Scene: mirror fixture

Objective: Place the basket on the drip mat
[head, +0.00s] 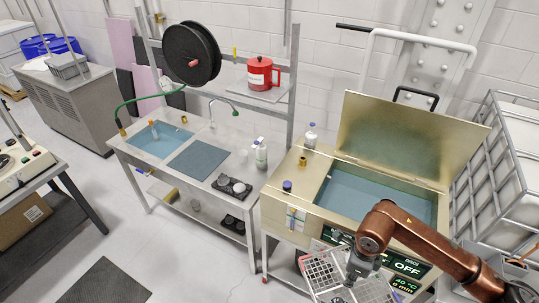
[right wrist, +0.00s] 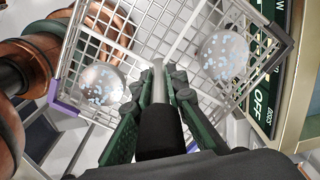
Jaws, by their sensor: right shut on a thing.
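My right gripper (head: 350,278) is shut on the basket's handle (right wrist: 160,128), a grey rod with a black grip, between the green fingers in the wrist view. The basket looks held off the floor. The drip mat (head: 199,160) is a flat dark blue-grey sheet on the sink bench, bare on top. My left gripper is not in view.
The brass tank (head: 283,210) has its lid (head: 390,135) up and bluish liquid inside; its panel reads OFF. A bottle (head: 261,155), a white cup and a dark holder (head: 232,188) stand right of the mat. The sink (head: 158,140) is left of it.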

